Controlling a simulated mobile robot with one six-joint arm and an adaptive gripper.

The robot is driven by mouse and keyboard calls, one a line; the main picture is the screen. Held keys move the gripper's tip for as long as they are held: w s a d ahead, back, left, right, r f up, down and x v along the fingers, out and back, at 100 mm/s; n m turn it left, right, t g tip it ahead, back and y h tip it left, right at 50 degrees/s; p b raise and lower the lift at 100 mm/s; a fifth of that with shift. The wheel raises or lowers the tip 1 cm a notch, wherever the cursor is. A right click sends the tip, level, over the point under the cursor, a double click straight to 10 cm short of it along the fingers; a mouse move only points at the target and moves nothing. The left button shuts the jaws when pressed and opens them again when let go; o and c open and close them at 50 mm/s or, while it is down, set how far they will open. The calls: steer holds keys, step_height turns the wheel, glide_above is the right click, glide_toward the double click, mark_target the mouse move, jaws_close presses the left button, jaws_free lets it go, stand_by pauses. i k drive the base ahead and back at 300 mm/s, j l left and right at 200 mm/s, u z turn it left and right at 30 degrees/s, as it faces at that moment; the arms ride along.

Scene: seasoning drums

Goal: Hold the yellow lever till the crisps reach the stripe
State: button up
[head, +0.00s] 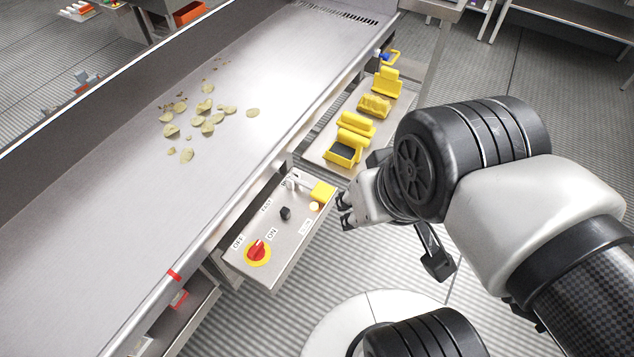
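The crisps (208,117) lie in a loose scatter on the grey metal trough, left of centre in the head view. A short red stripe (174,275) marks the trough's near rim, lower left, well apart from the crisps. The yellow lever (322,192) sits at the upper right end of the control box. My gripper (343,211) is just right of the lever, its dark fingers pointing left towards it. A small gap seems to show between the fingers and the lever. The fingers look parted with nothing between them.
A shelf (322,152) behind holds several yellow items. A raised trough rim runs between the crisps and the box.

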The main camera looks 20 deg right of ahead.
mark_target(322, 192)
steer(key=u, duration=2.2)
steer(key=k+l, duration=0.15)
steer(key=l, duration=0.3)
steer(key=k+l, duration=0.1)
steer(key=l, duration=0.3)
steer(key=k+l, duration=0.15)
steer(key=l, duration=0.3)
steer(key=k+l+z, duration=0.1)
steer(key=l, duration=0.3)
steer(key=k+l, duration=0.15)
steer(key=l, duration=0.3)
